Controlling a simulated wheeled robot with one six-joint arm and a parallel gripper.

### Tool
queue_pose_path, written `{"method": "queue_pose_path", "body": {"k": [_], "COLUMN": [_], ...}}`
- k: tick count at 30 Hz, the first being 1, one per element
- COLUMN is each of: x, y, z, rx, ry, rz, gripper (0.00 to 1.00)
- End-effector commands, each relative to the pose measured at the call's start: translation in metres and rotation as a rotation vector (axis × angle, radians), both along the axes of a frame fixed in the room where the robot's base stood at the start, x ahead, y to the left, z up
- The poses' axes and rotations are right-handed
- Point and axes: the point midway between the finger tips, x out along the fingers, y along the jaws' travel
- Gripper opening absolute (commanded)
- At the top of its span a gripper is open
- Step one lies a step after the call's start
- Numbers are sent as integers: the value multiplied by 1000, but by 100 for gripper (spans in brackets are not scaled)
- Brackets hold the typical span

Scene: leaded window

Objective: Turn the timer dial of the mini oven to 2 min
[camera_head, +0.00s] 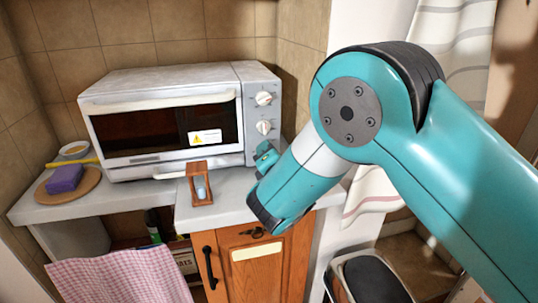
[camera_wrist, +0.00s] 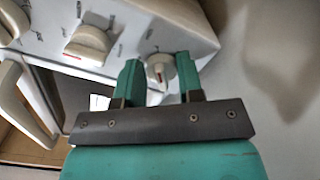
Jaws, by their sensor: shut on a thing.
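The white mini oven (camera_head: 100,120) stands on the counter with its dials on a panel at its right side. In the wrist view, a cream dial (camera_wrist: 158,70) with a red mark sits between the two teal fingers of my gripper (camera_wrist: 159,60), which is shut on it. In the head view, my gripper (camera_head: 265,157) is at the low end of the panel and hides this lowest dial, which I take as the timer dial. Two other dials, an upper one (camera_head: 263,98) and a middle one (camera_head: 264,127), show above it. The scale marks are too blurred to read.
A small wooden sand timer (camera_head: 200,184) stands on the counter in front of the oven, left of my gripper. A purple sponge (camera_head: 65,179) on a round board (camera_head: 84,187) and a small bowl (camera_head: 74,149) are at the far left. A tiled wall is behind.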

Motion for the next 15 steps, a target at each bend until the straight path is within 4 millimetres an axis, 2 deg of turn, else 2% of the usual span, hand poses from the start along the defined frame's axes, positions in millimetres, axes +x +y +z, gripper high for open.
{"method": "queue_pose_path", "body": {"k": [3, 4, 6, 15], "x": [1, 1, 1, -1], "y": [-2, -2, -1, -1], "z": [0, 0, 0, -1], "rx": [-2, -3, -3, -2], "ry": [0, 0, 0, 0], "rz": [-4, -4, -3, -1], "gripper": [11, 41, 56, 56]}}
